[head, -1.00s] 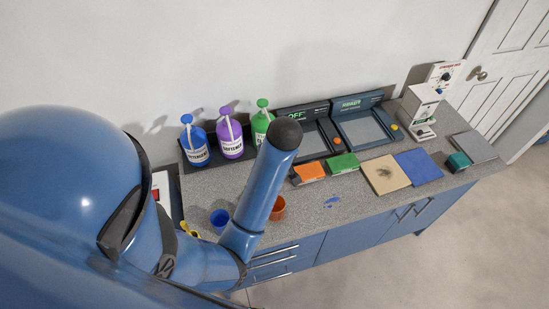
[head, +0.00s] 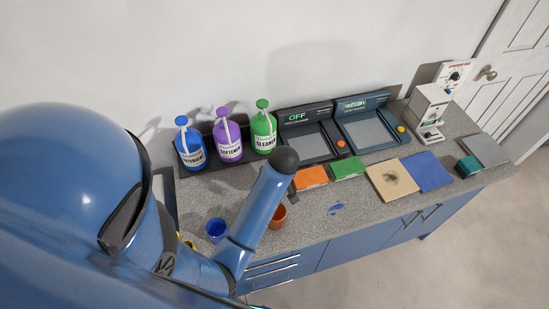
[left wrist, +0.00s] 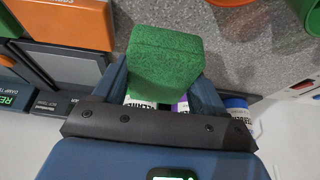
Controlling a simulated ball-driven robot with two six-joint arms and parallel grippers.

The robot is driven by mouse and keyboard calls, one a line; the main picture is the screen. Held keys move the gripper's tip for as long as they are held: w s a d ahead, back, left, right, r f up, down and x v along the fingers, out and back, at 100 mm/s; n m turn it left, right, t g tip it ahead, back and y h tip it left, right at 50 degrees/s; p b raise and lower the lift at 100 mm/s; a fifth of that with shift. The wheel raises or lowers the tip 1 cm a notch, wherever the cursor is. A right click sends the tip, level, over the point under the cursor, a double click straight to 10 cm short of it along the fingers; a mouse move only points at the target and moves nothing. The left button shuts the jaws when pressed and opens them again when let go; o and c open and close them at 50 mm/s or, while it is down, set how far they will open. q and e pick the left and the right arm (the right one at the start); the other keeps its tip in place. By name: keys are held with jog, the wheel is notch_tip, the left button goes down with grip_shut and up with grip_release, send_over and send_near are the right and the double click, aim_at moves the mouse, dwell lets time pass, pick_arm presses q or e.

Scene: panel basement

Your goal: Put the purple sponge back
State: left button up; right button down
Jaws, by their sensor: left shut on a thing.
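In the left wrist view my left gripper (left wrist: 160,85) is shut on a green, rough-textured sponge block (left wrist: 165,62), held between its two blue fingers. I make out no purple sponge in either view. In the head view my left arm crosses the picture from the left and hides part of the counter; its gripper and the green sponge do not show clearly there. My right gripper is not in view. The purple softener bottle (head: 229,139) stands at the back of the counter between the blue detergent bottle (head: 190,147) and the green cleaner bottle (head: 264,133).
An orange block (head: 311,178) and a green block (head: 347,168) lie before two dark panel units. A blue cup (head: 216,230) and an orange cup (head: 277,218) stand near the front edge.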

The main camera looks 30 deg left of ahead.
pick_arm(q)
jog(key=shift+s+d+f, duration=0.1)
jog(key=shift+f, duration=0.5)
jog(key=shift+s+d+f, duration=0.1)
jog(key=shift+f, duration=0.5)
notch_tip(320, 180, down, 3)
jog(key=shift+w+a+f, duration=0.1)
jog(key=shift+f, duration=0.4)
jog(key=shift+f, duration=0.15)
jog(key=o, duration=0.9)
jog(key=shift+o, duration=0.2)
